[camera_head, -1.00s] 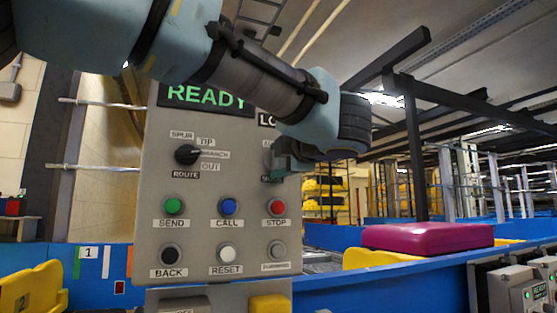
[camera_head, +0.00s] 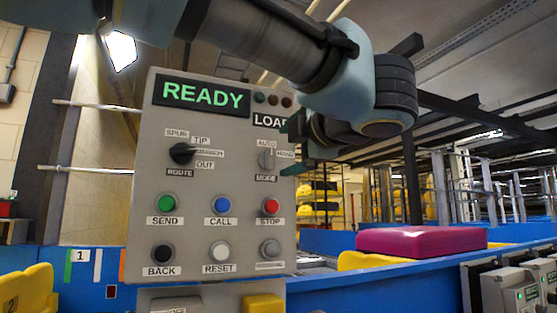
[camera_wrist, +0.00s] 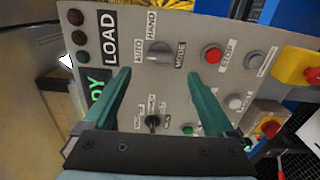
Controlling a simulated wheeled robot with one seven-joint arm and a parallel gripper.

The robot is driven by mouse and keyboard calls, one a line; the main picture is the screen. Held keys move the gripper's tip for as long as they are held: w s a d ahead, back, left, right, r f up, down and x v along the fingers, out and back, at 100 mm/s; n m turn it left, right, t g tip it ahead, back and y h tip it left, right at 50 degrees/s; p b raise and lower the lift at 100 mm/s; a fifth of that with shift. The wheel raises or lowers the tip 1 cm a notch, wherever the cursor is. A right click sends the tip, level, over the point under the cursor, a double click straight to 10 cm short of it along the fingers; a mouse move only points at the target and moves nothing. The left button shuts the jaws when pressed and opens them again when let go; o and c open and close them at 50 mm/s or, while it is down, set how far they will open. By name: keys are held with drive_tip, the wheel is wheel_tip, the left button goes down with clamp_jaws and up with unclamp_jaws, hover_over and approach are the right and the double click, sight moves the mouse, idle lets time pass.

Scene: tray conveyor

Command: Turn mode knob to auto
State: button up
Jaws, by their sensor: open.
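In the head view my gripper (camera_head: 290,149) is at the right edge of the panel, beside the knob.
The black route knob (camera_head: 183,153) is left of the mode knob. Below are the send (camera_head: 166,203), call (camera_head: 222,205) and red stop (camera_head: 270,206) buttons, with another row underneath. A READY display (camera_head: 203,94) is above. A magenta case (camera_head: 420,241) lies right on the conveyor.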

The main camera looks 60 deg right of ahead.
drive_tip(key=shift+v, duration=1.35)
